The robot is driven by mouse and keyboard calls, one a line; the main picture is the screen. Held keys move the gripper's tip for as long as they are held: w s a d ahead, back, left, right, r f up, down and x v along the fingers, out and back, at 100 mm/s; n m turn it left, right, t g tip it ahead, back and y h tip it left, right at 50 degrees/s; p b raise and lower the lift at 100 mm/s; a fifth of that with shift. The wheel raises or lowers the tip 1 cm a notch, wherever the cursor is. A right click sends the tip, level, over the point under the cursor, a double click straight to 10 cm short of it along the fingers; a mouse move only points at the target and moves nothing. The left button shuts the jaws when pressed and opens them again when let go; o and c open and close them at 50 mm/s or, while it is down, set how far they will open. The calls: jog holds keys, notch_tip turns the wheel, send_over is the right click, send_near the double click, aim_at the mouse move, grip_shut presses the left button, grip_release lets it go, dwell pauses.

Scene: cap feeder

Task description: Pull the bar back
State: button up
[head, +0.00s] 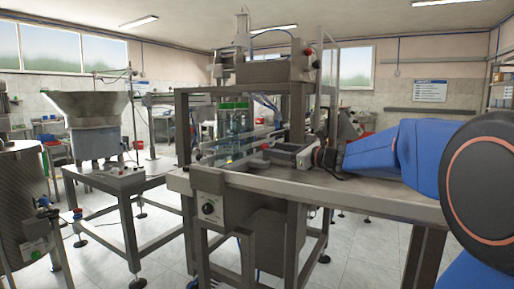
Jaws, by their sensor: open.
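My gripper (304,158) is at the end of my blue arm, over the steel machine table, just right of the bottles. It is small and dark here, and it is open. A pale metal bar (236,140) runs along the conveyor beside the green-capped clear bottles (232,121). My gripper is near the right side of this bar and the grey parts by it. I cannot tell whether it touches any of them. My arm hides part of the table behind it.
The machine's dark frame post (183,129) and top unit (268,70) stand around the bottles. A control box with a black knob (208,209) hangs at the table's front. A feeder bowl (87,108) stands left. The front right tabletop (370,195) is clear.

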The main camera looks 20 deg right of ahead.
aim_at(256, 156)
jog(key=x, duration=0.9)
grip_shut()
